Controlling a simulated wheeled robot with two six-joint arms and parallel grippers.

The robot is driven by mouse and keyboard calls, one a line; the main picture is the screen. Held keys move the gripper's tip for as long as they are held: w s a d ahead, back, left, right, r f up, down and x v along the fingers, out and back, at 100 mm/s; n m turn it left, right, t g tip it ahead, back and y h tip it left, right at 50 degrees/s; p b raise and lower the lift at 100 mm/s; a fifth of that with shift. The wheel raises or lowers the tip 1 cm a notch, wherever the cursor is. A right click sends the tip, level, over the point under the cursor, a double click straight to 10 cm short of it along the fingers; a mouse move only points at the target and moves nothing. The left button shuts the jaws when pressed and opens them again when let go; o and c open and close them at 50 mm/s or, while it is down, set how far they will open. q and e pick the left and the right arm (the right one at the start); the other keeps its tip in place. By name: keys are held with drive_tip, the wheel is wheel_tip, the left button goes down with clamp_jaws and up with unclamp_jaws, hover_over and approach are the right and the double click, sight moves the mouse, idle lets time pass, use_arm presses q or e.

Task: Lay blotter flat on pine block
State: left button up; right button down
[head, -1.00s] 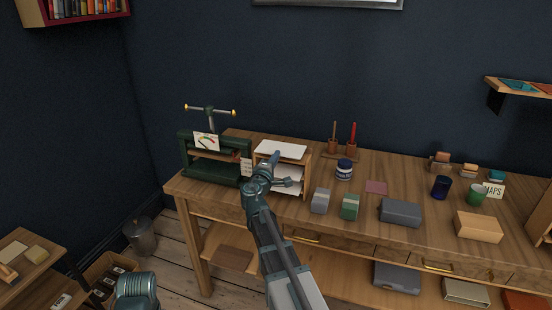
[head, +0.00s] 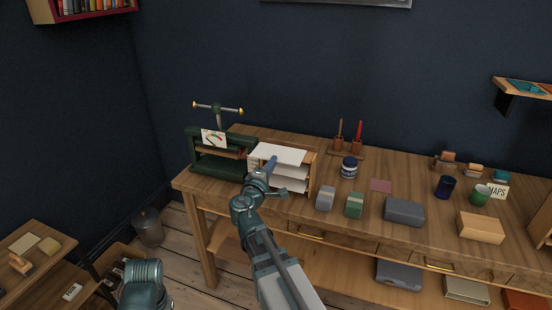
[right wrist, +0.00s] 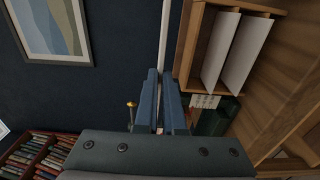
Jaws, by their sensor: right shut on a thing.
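The blotter is a thin white sheet (head: 284,153) over the top of a small wooden rack (head: 312,175) in the head view. My right gripper (head: 270,163) is shut on its near edge. In the right wrist view the blotter (right wrist: 165,35) shows edge-on, a thin white strip between the fingers (right wrist: 166,85). A dark green press (head: 196,155) with a brass-tipped handle stands left of the rack, with a wooden piece (head: 225,153) inside. A pale wood block (head: 480,228) lies at the table's right. I cannot tell which one is the pine block. My left gripper is out of view.
The rack holds more white sheets (right wrist: 245,50). A card (head: 213,139) is on the press front. Grey and green boxes (head: 354,205), a jar (head: 349,167) and a pen stand (head: 350,150) crowd the table to the right. A small table (head: 35,225) stands at lower left.

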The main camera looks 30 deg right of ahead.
drive_tip(key=shift+s+a+r+p, duration=0.25)
drive_tip(key=shift+s+a+r, duration=0.1)
drive_tip(key=shift+s+a, duration=0.35)
drive_tip(key=shift+s+a+r+p, duration=0.25)
drive_tip(key=shift+s+a+r, duration=0.1)
drive_tip(key=shift+s+a, duration=0.35)
drive_tip(key=shift+w, duration=0.1)
